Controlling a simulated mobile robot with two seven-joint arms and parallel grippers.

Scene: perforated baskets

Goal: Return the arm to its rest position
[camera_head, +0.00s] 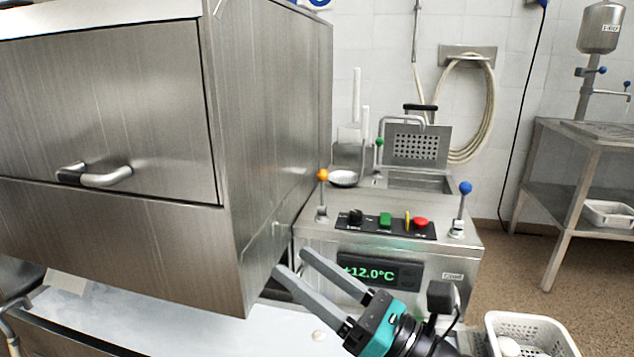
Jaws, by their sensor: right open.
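My right gripper (292,268) comes in from the bottom right, with a teal body and two long grey fingers. The fingers are apart and nothing is between them. They point up and left, above the pale counter and in front of the steel machine with the green +12.0°C display (368,272). The fingertips are close to the lower right corner of the large steel cabinet; I cannot tell whether they touch it. My left gripper is not in view.
The large steel cabinet (110,110) with a handle fills the left. A white perforated basket (530,318) holding a pale item stands at the bottom right. The machine's levers, orange (322,175) and blue (465,188), stick up. A steel table (590,150) stands at the right, with open floor before it.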

